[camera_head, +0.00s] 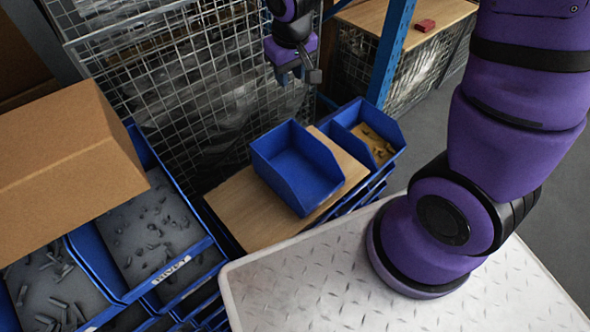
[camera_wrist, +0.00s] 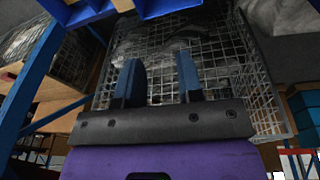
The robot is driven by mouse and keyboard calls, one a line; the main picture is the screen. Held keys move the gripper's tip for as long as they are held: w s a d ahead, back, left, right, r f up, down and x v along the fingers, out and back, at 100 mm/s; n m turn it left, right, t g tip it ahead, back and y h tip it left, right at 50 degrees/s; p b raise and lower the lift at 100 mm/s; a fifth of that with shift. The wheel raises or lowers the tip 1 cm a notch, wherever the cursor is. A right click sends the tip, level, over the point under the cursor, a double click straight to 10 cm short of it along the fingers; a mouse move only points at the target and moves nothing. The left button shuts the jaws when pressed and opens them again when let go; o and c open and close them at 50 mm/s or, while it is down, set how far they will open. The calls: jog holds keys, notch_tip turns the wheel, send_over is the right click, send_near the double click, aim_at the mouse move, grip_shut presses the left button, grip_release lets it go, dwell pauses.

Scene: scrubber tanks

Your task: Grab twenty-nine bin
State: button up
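An empty blue bin (camera_head: 297,165) sits on a wooden board in the middle of the head view. A second blue bin (camera_head: 392,137) stands just behind it to the right, with small brown pieces inside. I cannot tell which bin is number twenty-nine. My gripper (camera_head: 292,74) is raised above and behind the empty bin, apart from it. In the wrist view its two blue fingers (camera_wrist: 160,82) stand apart with nothing between them.
A cardboard box (camera_head: 62,160) sits over the left bins. Wire mesh cages (camera_head: 190,85) stand behind the bins. A blue post (camera_head: 390,50) rises right of my gripper, near a shelf with a red block (camera_head: 425,25). Grey floor (camera_head: 560,205) is open at the right.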

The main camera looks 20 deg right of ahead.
jog(key=shift+s+a+f+n+g, duration=0.3)
jog(key=shift+a+f, duration=0.8)
jog(key=shift+f, duration=3.25)
jog(key=shift+s+a+f+n+g, duration=0.25)
jog(key=shift+a+f, duration=0.9)
jog(key=shift+f, duration=3.2)
jog(key=shift+s+a+f+n+g, duration=0.15)
jog(key=shift+a+f+g, duration=0.65)
jog(key=shift+f, duration=3.55)
jog(key=shift+t, duration=0.35)
jog(key=f, duration=0.5)
jog(key=shift+s+a+f, duration=0.1)
jog(key=shift+s+a, duration=0.15)
jog(key=shift+a, duration=0.05)
grip_shut()
